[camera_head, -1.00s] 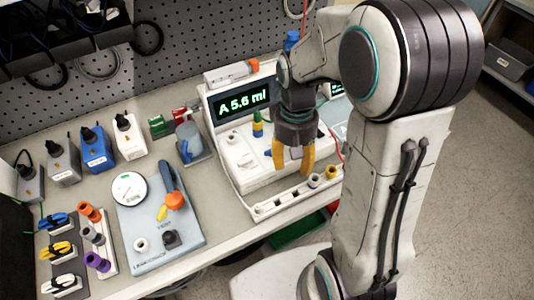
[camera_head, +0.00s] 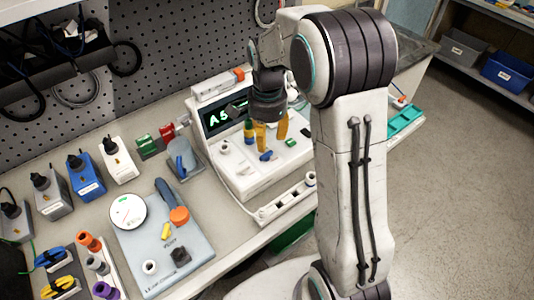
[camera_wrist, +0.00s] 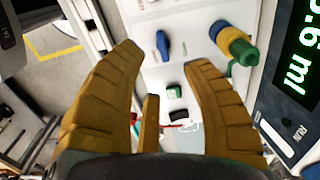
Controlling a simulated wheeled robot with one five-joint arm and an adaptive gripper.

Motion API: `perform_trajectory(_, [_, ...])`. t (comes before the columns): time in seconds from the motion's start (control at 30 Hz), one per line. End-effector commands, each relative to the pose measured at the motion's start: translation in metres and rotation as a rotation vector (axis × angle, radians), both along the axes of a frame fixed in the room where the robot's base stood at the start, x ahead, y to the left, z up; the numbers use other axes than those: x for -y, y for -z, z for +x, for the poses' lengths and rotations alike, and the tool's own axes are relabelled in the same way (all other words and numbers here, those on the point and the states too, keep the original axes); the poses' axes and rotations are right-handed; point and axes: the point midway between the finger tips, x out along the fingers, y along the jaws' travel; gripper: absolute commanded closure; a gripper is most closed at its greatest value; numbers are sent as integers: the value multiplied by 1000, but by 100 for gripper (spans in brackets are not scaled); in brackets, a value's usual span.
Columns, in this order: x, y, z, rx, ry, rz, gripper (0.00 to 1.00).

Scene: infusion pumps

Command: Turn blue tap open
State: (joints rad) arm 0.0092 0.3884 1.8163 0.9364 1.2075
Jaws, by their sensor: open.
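The infusion pump (camera_head: 248,180) is a white console with a lit green display (camera_head: 222,116), partly hidden by my arm. A small blue tap (camera_head: 266,156) stands on its top panel; it also shows in the wrist view (camera_wrist: 163,45), lying along the picture's vertical. My gripper (camera_head: 270,140), with yellow-brown fingers, points down over the panel just behind the tap in the head view. In the wrist view the fingers (camera_wrist: 166,62) are spread, and the tap shows between and beyond their tips. They hold nothing; whether a finger touches the panel is unclear.
A green-yellow-blue stacked connector (camera_wrist: 233,42) stands close to the right fingertip, and a green switch (camera_wrist: 174,91) shows between the fingers. A white rail (camera_head: 285,198) runs along the pump's front.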

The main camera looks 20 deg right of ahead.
Motion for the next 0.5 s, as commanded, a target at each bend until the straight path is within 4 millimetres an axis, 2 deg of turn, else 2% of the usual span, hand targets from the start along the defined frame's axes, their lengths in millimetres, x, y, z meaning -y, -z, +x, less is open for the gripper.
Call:
perform_trajectory(0.17, [0, 9, 0, -3, 41, 0, 56])
perform_trajectory(0.5, [0, 51, -1, -5, 41, 0, 56])
